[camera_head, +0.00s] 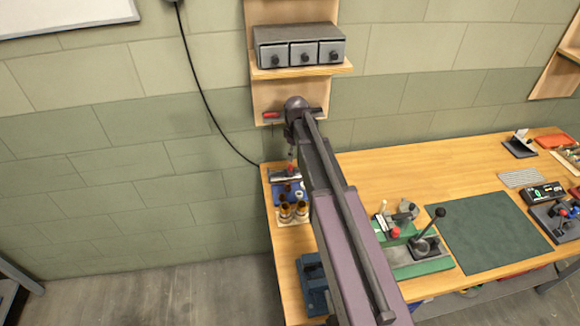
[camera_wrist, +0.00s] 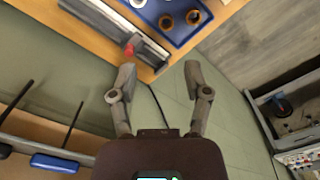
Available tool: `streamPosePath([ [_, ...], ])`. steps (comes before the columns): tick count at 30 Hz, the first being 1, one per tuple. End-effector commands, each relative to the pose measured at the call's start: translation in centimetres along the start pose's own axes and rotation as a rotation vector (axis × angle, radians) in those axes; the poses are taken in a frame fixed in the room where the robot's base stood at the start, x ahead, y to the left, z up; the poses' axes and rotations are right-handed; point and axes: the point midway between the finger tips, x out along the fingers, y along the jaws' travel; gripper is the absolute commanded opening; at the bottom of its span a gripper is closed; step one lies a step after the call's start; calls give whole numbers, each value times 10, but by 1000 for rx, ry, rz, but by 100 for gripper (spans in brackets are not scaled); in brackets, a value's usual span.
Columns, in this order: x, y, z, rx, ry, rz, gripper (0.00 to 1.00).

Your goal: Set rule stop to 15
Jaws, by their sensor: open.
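A grey metal bar that looks like the rule (camera_head: 285,176) lies at the far left corner of the wooden bench, with a small red piece (camera_head: 291,168) on it that may be the stop. In the wrist view the bar (camera_wrist: 105,17) runs diagonally along the bench edge, and the red piece (camera_wrist: 129,49) sits near its lower end. Any scale marks are too small to read. My gripper (camera_wrist: 160,72) is open and empty; its left fingertip appears close to the red piece. In the head view my arm hides much of the gripper.
A blue tray (camera_wrist: 181,37) with amber rings lies beside the bar. Brown bottles (camera_head: 286,213) stand nearer on the bench (camera_head: 372,166). A green-based lever press (camera_head: 418,262) and dark green mat (camera_head: 487,233) are to the right. A shelf with grey drawers (camera_head: 300,46) hangs above.

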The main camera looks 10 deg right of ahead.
Motion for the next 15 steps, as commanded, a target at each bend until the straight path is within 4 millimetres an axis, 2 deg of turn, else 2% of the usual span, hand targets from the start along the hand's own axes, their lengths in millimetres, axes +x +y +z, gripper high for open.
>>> streamPosePath([
  [1, 2, 19, -19, -55, 0, 0, 62],
  [6, 5, 49, -50, -226, 0, 0, 62],
  [10, 6, 61, -63, -305, 0, 0, 62],
  [15, 7, 66, -69, -344, 0, 0, 62],
])
